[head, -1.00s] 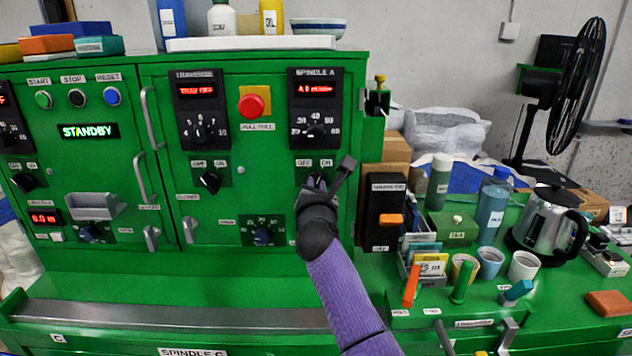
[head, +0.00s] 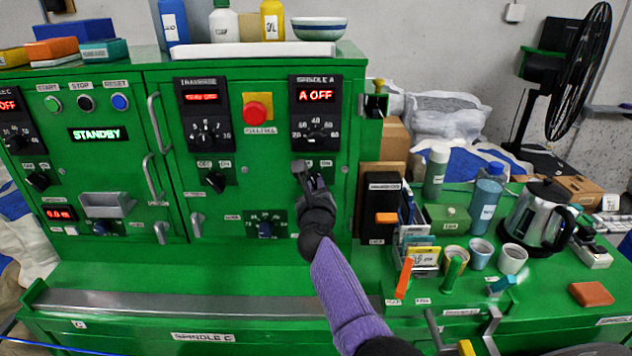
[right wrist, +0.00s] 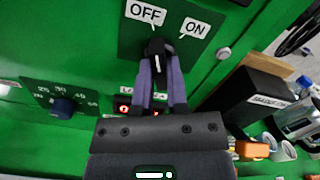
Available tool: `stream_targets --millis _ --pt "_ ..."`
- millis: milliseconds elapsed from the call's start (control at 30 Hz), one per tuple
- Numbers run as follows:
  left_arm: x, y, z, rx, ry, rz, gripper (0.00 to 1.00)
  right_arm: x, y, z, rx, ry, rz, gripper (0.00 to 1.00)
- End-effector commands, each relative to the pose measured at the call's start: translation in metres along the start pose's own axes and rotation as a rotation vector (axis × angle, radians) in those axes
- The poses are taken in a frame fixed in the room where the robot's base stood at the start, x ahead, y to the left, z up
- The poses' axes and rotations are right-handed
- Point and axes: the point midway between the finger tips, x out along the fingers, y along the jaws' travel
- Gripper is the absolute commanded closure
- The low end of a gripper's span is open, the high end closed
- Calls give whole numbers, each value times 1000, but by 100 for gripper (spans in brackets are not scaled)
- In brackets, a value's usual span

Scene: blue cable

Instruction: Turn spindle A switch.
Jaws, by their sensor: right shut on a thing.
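The spindle A switch (right wrist: 157,46) is a black knob with a white mark, on a dark plate with OFF and ON labels in the right wrist view. Its mark points up, nearer OFF than ON. My right gripper (right wrist: 160,70) is shut on the knob, one finger on each side. In the head view my right gripper (head: 314,182) covers the knob below the spindle A panel (head: 315,112). The spindle A display (head: 316,95) reads A OFF in red. My left gripper is not in view.
A red push button (head: 254,112) on a yellow plate and another black switch (head: 215,181) are to the left. A black box with an orange lever (head: 386,218) stands close on the right. Cups, bottles and a kettle (head: 538,215) crowd the right bench.

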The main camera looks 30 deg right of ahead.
Motion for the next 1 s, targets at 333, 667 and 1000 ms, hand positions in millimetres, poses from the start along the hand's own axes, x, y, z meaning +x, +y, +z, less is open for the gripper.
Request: stream_targets --millis 333,667,1000 --pt "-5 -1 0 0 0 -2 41 0 1 -1 -97 2 2 100" --pt "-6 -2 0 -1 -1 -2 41 0 1 -1 -110 2 2 100" --pt "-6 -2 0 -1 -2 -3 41 0 1 -1 -109 1 1 47"
